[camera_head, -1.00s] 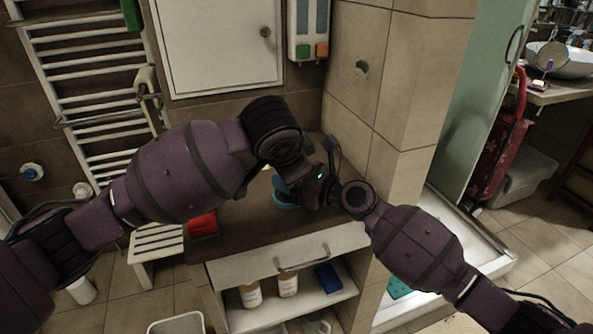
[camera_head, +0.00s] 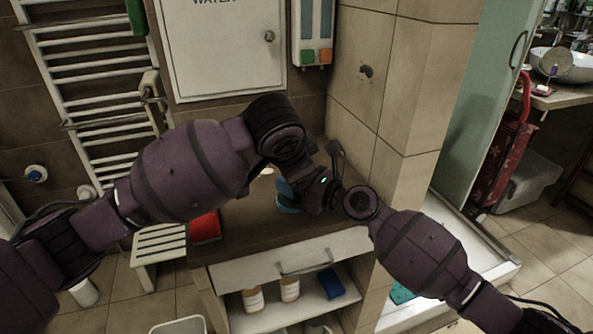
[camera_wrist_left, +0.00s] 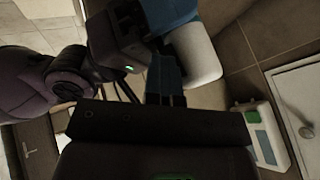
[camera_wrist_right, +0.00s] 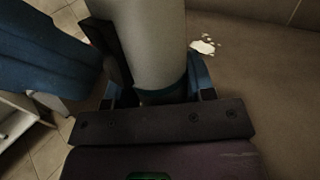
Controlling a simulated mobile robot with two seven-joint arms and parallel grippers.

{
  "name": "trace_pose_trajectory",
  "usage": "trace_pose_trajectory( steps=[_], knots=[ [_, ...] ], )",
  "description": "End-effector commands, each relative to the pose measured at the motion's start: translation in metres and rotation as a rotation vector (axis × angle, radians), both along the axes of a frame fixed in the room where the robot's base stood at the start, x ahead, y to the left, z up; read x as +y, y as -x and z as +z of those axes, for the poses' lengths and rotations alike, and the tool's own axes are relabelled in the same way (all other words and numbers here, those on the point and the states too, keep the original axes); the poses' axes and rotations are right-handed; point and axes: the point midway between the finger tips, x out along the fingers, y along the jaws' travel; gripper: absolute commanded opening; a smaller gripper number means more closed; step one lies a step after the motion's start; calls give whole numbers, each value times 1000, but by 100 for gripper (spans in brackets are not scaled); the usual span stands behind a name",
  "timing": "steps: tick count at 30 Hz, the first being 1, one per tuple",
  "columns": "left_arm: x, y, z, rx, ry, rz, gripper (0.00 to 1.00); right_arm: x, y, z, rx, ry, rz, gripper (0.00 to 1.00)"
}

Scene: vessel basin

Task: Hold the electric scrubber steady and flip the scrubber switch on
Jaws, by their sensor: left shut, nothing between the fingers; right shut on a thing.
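The electric scrubber shows in the right wrist view as a thick pale grey cylinder (camera_wrist_right: 145,35) with a teal band. My right gripper (camera_wrist_right: 158,92) is shut around it. In the left wrist view, the scrubber has a white part (camera_wrist_left: 190,60) and a blue part. In the head view, only a blue bit (camera_head: 287,197) shows above the counter, beside the grippers. My left gripper (camera_wrist_left: 165,68) is shut and empty, its tips close to the scrubber; I cannot tell if they touch. A large blue shape at the left of the right wrist view is unclear. I cannot make out the switch.
The brown counter (camera_head: 255,225) has a red item (camera_head: 205,228) at its left. Bottles (camera_head: 253,299) and a blue box (camera_head: 331,283) stand on the shelf below. A tiled pillar (camera_head: 385,110) rises close on the right. A white wall cabinet (camera_head: 222,50) is behind.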

Motion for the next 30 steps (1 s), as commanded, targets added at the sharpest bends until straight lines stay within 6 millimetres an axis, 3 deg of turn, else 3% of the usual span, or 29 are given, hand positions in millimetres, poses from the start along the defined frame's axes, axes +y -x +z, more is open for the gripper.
trace_pose_trajectory(
  steps=[16,24,30],
  knots=[
    [-1,3,8,-5,1,2,0,0,1,-1,1,3,2,18],
    [-13,41,13,-6,3,-2,0,1,1,-1,2,3,2,18],
    [-3,61,49,-7,3,0,0,0,1,-1,2,3,2,18]
  ],
)
